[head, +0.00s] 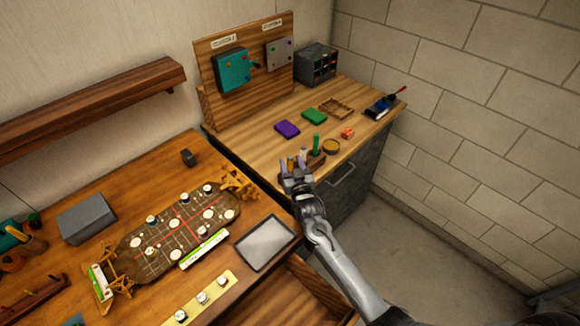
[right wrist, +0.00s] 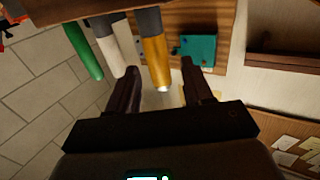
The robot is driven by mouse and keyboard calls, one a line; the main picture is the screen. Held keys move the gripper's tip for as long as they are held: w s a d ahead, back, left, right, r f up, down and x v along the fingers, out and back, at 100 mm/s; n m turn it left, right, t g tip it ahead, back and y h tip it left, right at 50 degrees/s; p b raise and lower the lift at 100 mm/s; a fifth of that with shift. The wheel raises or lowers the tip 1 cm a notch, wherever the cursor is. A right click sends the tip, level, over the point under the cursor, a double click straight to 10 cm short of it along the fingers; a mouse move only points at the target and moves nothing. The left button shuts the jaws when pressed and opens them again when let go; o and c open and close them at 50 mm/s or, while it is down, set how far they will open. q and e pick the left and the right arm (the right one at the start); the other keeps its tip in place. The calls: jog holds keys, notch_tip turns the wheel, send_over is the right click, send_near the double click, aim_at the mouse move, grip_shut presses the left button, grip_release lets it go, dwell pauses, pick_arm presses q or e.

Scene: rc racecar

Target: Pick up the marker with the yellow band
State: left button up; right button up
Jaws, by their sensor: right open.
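The marker with the yellow band shows in the right wrist view as a yellow-gold barrel (right wrist: 155,62) with a grey upper part. In the head view it is a small yellow-orange upright (head: 290,163) in the marker holder (head: 317,161). My right gripper (right wrist: 161,86) is open, with one finger on each side of the yellow marker's lower end in the wrist picture. I cannot tell whether either finger touches it. In the head view my right gripper (head: 297,178) is in front of the holder and partly hides it. My left gripper is out of view.
A white marker (right wrist: 109,52) and a green marker (right wrist: 84,50) stand close beside the yellow one. A grey tablet (head: 265,243) lies on the nearer bench.

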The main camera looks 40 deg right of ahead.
aim_at(290, 157)
jog(key=shift+x, duration=0.9)
jog(key=shift+c, duration=0.3)
grip_shut()
jog(key=shift+r, duration=0.8)
notch_tip(290, 157, up, 2)
jog(key=shift+r+b, duration=0.1)
jog(key=shift+b, duration=0.35)
jog(key=s+d+r+b, duration=0.2)
jog(key=s+d+r, duration=0.5)
jog(key=s, duration=0.1)
jog(key=shift+s+d, duration=0.3)
jog(key=shift+s, duration=0.1)
